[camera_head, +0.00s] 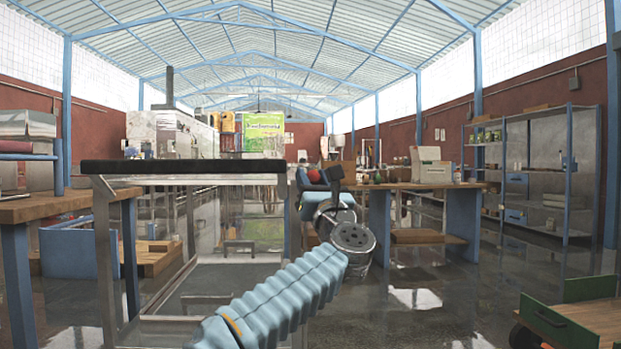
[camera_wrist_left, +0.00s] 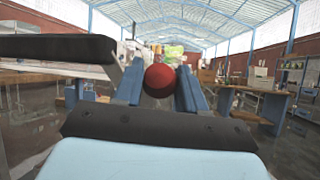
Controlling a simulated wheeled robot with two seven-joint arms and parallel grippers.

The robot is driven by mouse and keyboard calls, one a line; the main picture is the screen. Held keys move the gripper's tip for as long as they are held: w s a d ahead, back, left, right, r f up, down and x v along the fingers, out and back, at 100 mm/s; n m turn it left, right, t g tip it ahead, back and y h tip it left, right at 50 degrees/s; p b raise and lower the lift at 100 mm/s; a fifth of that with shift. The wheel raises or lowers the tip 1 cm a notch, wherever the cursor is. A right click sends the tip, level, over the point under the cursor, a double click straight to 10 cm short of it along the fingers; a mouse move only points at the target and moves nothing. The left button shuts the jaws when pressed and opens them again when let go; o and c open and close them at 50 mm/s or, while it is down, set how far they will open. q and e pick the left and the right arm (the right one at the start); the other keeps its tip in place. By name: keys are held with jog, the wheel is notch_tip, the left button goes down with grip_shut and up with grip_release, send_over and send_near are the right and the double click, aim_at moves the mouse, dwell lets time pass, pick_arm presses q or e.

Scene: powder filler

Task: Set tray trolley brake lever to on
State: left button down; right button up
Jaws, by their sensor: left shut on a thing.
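The tray trolley (camera_head: 103,250) stands at the left in the head view, a metal frame with a black top and a lower shelf. Its black top edge (camera_wrist_left: 60,48) also shows at the left of the left wrist view. A round red knob (camera_wrist_left: 159,81), which looks like the brake lever's end, sits between the blue fingers of my left gripper (camera_wrist_left: 160,88). The gripper is shut on it. The lever's shaft is hidden. In the head view my left gripper (camera_head: 304,180) is beside the trolley's right end, small and partly hidden by my wrist. My right gripper is not in view.
A wooden workbench (camera_head: 60,207) stands at the left, close to the trolley. Another bench (camera_head: 463,212) with boxes is behind, to the right. A green-sided cart (camera_head: 590,320) is at the lower right. The glossy floor (camera_head: 440,290) between is open.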

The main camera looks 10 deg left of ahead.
pick_arm(q)
jog(key=shift+f, duration=0.2)
jog(key=c, duration=0.7)
grip_release()
jog(key=b+v, duration=0.2)
jog(key=v, duration=1.2)
jog(key=shift+r+b, duration=0.1)
jog(key=shift+b, duration=0.2)
